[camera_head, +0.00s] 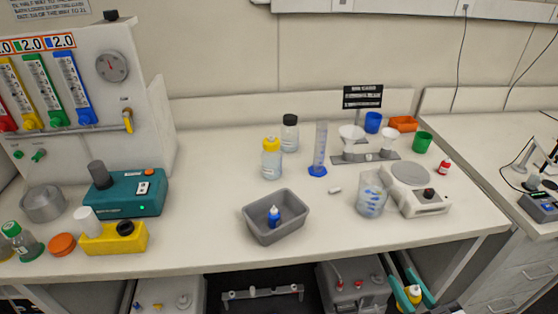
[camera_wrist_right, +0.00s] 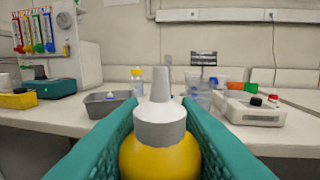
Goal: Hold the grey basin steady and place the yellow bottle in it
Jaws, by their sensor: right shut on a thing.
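The grey basin (camera_head: 262,234) sits on the bench near its front edge, and a small blue bottle (camera_head: 273,217) stands inside it. The basin also shows in the right wrist view (camera_wrist_right: 100,108), ahead and to the left. My right gripper (camera_head: 411,285) is low in front of the bench, right of the basin and away from it. Its teal fingers are shut on the yellow bottle (camera_wrist_right: 160,158), which has a pale grey nozzle cap pointing up. The yellow bottle shows small in the head view (camera_head: 414,294). My left gripper is in neither view.
A beaker with blue marks (camera_head: 371,196) and a white balance (camera_head: 419,195) stand right of the basin. A yellow-capped bottle (camera_head: 271,160) and a cylinder (camera_head: 319,152) are behind it. A teal device (camera_head: 130,194) and yellow block (camera_head: 114,240) are left. Bench around the basin is clear.

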